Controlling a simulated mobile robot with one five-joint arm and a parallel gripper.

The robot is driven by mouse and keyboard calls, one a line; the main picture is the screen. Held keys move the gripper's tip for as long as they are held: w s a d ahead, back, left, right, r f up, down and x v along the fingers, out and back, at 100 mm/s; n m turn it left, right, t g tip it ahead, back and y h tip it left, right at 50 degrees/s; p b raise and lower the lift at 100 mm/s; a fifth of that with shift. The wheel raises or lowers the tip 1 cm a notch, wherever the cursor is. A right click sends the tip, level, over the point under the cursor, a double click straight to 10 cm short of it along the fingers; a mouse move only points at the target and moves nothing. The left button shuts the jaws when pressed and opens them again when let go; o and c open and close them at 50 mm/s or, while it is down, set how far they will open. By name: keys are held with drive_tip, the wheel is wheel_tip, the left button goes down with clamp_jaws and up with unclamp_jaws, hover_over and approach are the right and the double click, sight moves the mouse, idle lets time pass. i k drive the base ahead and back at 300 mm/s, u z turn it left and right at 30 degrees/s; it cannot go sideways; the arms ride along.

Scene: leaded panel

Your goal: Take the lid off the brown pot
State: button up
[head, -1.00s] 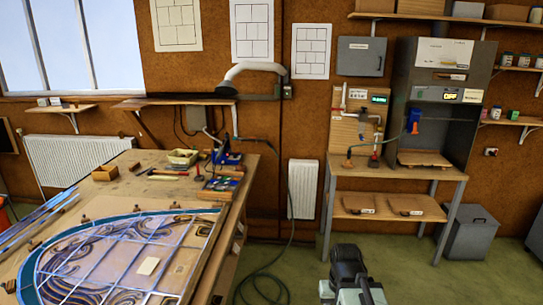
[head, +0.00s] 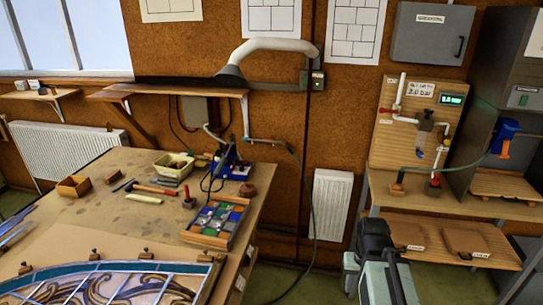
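A small dark reddish-brown round pot (head: 248,190) stands on the far right part of the wooden workbench, just right of the blue soldering station. Its top looks covered, but it is too small to make out the lid's edge or knob. Part of my own arm, dark and pale grey, shows at the lower right, well apart from the pot, over the floor in front of the side bench. No gripper fingers can be made out there.
The workbench (head: 120,212) also holds a tray of coloured glass (head: 216,222), a cream basket (head: 173,165), hand tools and a leaded panel (head: 110,285) in front. A side bench (head: 450,205) stands right. A hose (head: 312,225) hangs down to the floor between them.

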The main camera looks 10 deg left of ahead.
sight(247, 188)
drive_tip(key=i, duration=2.55)
drive_tip(key=u, duration=4)
